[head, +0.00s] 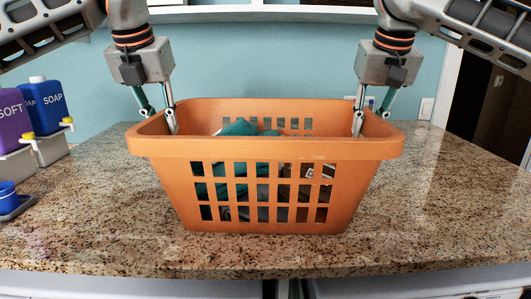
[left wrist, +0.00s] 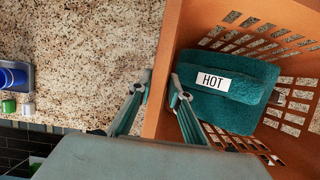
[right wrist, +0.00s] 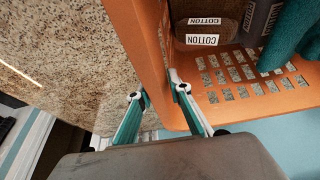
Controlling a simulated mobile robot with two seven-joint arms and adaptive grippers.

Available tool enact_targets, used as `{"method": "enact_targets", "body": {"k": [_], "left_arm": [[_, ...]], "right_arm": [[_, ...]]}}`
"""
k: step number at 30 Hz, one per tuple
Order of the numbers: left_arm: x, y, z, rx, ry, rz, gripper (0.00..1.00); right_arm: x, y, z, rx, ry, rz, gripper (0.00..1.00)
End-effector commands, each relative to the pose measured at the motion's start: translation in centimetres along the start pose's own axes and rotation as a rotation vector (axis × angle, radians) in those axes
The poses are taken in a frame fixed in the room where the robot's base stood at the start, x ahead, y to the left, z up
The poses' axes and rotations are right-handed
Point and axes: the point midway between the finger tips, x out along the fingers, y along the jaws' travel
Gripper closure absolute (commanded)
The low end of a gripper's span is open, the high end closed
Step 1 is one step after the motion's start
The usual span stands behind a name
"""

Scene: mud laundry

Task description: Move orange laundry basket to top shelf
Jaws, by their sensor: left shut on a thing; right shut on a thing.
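The orange laundry basket (head: 262,148) stands upright on the granite counter in the middle of the head view, with folded teal cloth (head: 240,128) and grey and brown cloth inside. My left gripper (head: 158,120) is shut on the basket's left rim, one finger inside and one outside. In the left wrist view, its fingers (left wrist: 160,97) straddle the orange wall beside a teal cloth labelled HOT (left wrist: 222,90). My right gripper (head: 370,121) is shut on the right rim in the same way. In the right wrist view, its fingers (right wrist: 157,92) straddle the wall near cloths labelled COTTON (right wrist: 202,40).
Purple and blue soap bottles (head: 43,105) stand on dispensers at the left of the granite counter (head: 440,200). A blue cap or cup (head: 9,197) is at the far left. A shelf edge (head: 260,14) runs along the top. The counter right of the basket is clear.

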Motion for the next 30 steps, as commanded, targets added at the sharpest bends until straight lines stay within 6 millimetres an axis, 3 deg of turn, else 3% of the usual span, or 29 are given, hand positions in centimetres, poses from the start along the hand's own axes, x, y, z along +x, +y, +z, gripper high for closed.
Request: {"method": "enact_targets", "body": {"k": [21,30], "left_arm": [[-4.4,0.0,1.7,0.006,-0.008,0.001,1.00],[-4.9,0.0,2.0,0.005,-0.007,0.001,1.00]], "right_arm": [[-4.3,0.1,-1.7,-0.006,0.007,0.005,1.00],[-4.8,0.1,-2.0,-0.006,0.006,0.005,1.00]]}}
